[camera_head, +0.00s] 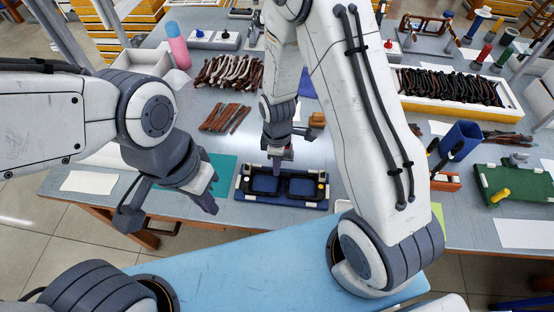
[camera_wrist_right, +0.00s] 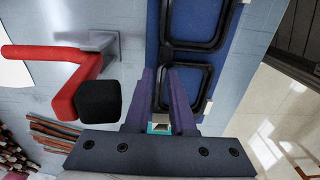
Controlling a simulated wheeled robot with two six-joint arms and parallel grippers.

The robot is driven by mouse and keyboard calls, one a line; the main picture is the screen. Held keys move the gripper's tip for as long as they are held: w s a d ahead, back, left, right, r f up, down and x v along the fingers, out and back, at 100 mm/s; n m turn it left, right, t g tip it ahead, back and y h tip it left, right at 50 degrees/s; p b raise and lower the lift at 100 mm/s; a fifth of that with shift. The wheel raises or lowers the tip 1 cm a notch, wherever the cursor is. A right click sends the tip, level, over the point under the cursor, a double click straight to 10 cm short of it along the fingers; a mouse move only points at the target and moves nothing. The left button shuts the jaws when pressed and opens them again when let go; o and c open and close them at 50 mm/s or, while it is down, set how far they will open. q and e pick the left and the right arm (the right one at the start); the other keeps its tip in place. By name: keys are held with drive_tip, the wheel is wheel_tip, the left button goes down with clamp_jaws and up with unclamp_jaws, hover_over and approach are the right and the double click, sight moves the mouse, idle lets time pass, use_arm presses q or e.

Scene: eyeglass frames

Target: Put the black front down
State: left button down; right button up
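The black front (camera_head: 300,187) lies flat at the blue fixture (camera_head: 262,199) on the table, its two lens openings side by side. It also shows in the right wrist view (camera_wrist_right: 208,88). My right gripper (camera_head: 280,165) points down at the front's upper edge. In the right wrist view its two purple fingers (camera_wrist_right: 161,75) stand on either side of the rim with a narrow gap. I cannot tell whether they press on it. My left gripper (camera_head: 211,203) is left of the fixture, above the table's front edge, apart from the front. Its finger gap is not clear.
A teal mat (camera_head: 222,168) lies left of the fixture. Brown temple pieces (camera_head: 225,118) lie behind it. A red-handled tool (camera_wrist_right: 65,95) is close to my right gripper.

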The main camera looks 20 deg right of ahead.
wheel_tip(320, 180, up, 12)
drive_tip(key=r, duration=0.1)
drive_tip(key=s+a+r+m, duration=0.3)
drive_tip(key=s+r, duration=0.2)
drive_tip(key=s, duration=0.4)
drive_tip(key=s+a+r+m+y, duration=0.1)
drive_tip(key=s+a+r+m, duration=0.2)
drive_tip(key=s, duration=0.6)
wheel_tip(320, 180, up, 2)
drive_tip(key=shift+a, duration=0.7)
drive_tip(key=shift+d, duration=0.1)
